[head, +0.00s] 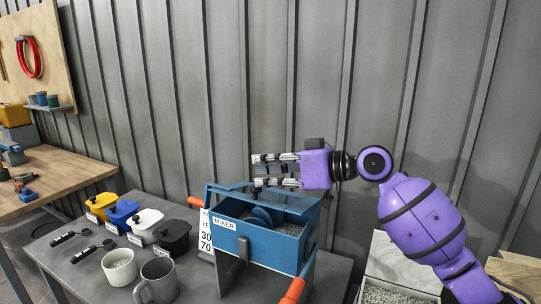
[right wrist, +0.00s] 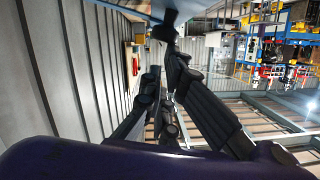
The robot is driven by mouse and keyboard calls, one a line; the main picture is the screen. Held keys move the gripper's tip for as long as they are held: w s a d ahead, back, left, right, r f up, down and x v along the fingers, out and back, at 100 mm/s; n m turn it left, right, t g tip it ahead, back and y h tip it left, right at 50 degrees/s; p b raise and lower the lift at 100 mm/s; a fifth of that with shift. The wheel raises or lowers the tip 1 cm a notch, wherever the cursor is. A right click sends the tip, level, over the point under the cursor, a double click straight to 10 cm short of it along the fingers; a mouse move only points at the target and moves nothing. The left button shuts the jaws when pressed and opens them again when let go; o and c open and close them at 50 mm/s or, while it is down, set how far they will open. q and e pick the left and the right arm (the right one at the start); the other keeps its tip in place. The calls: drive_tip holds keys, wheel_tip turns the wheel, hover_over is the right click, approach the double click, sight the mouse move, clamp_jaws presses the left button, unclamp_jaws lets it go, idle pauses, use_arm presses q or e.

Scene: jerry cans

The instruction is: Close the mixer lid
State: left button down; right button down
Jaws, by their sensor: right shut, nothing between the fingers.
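The blue mixer (head: 255,243), marked MIXER, stands on the grey table. Its top is open, and grey grainy material and a blue inner part show inside. A blue panel edge (head: 228,188) rises at the mixer's back left; I cannot tell how much of it is the lid. My right gripper (head: 256,170) is just above the mixer's back edge, pointing left, shut and empty; I cannot tell whether it touches the panel. In the right wrist view, the fingers (right wrist: 172,105) fill the middle, and a blue surface (right wrist: 145,6) shows at the top edge. My left gripper is out of view.
Yellow, blue, white and black jerry cans (head: 122,212) stand left of the mixer, with a white mug (head: 119,268) and a grey mug (head: 158,282) in front. Orange-ended handles flank the mixer. A bin of grainy material (head: 400,262) is at right. A corrugated wall (head: 270,80) closes the back.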

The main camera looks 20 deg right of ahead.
sight(260, 203)
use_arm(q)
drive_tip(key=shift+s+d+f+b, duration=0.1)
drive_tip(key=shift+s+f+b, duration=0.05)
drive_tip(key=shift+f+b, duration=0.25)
use_arm(e)
drive_tip(key=shift+s+a+f+n+t+h, duration=0.15)
drive_tip(key=shift+s+a+f+n, duration=0.25)
drive_tip(key=shift+f, duration=0.4)
drive_tip(key=shift+s+a+f+n+t+h, duration=0.1)
drive_tip(key=shift+s+a+f+n, duration=0.3)
drive_tip(key=shift+f, duration=0.35)
drive_tip(key=shift+s+a+f+n+t+h, duration=0.15)
drive_tip(key=shift+a+f+n, duration=0.1)
drive_tip(key=shift+f+n, duration=0.4)
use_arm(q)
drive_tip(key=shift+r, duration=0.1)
use_arm(e)
drive_tip(key=shift+s, duration=0.1)
